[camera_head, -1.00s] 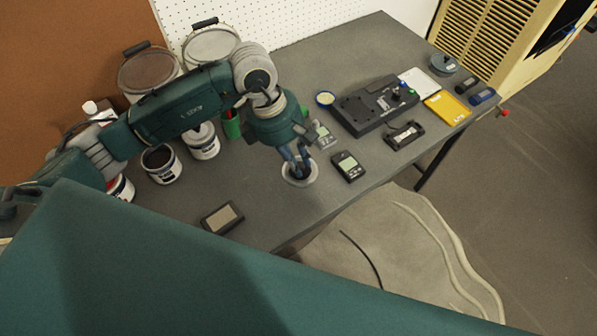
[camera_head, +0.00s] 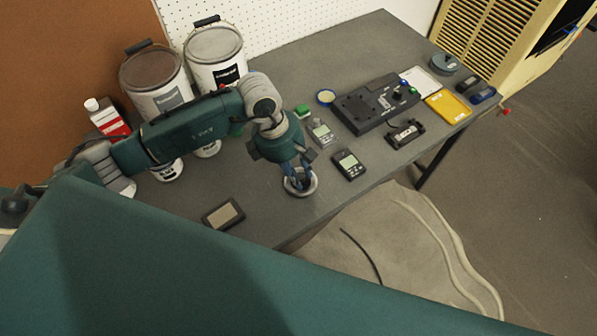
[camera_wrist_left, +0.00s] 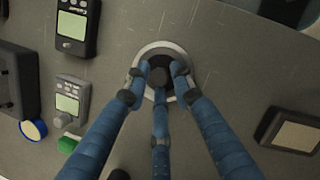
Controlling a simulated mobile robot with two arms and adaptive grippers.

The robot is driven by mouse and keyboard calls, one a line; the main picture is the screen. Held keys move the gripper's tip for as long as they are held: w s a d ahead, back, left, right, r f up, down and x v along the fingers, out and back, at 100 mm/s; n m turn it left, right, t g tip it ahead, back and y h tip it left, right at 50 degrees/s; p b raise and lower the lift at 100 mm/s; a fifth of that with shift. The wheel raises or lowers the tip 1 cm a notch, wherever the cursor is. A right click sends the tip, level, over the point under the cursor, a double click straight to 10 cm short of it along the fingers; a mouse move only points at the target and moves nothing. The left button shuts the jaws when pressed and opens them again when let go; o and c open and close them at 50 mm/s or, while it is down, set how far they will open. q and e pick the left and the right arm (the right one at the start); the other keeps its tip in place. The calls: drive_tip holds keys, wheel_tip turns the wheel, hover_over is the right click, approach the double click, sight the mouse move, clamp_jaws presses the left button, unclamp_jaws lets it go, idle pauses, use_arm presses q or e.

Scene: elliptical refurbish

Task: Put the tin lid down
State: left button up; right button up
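The tin lid (camera_head: 314,187) is a round piece with a pale rim and a darker middle, lying flat at the grey workbench top near its front edge. It also shows in the left wrist view (camera_wrist_left: 157,45). My left gripper (camera_head: 299,183) is directly above it, pointing down, with its blue fingertips at the lid. In the left wrist view the three fingers (camera_wrist_left: 159,78) stand spread around the dark middle, with a gap between them. Parts of the lid are hidden behind the fingers. My right gripper is not in view.
The workbench (camera_head: 260,208) has bare room left of the lid. A dark meter (camera_head: 348,165) and a grey meter (camera_head: 321,133) lie close by to the right; a dark framed block (camera_head: 223,215) lies front left. Large tins (camera_head: 215,65) stand behind my left arm.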

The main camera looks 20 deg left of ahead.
sight(287, 179)
use_arm(q)
drive_tip(key=shift+o, duration=0.4)
drive_tip(key=shift+r, duration=0.1)
drive_tip(key=shift+r+p, duration=0.2)
drive_tip(key=shift+p, duration=0.1)
drive_tip(key=b+v, duration=0.2)
drive_tip(key=v, duration=0.9)
drive_tip(key=shift+r, duration=0.35)
drive_tip(key=shift+a, duration=0.15)
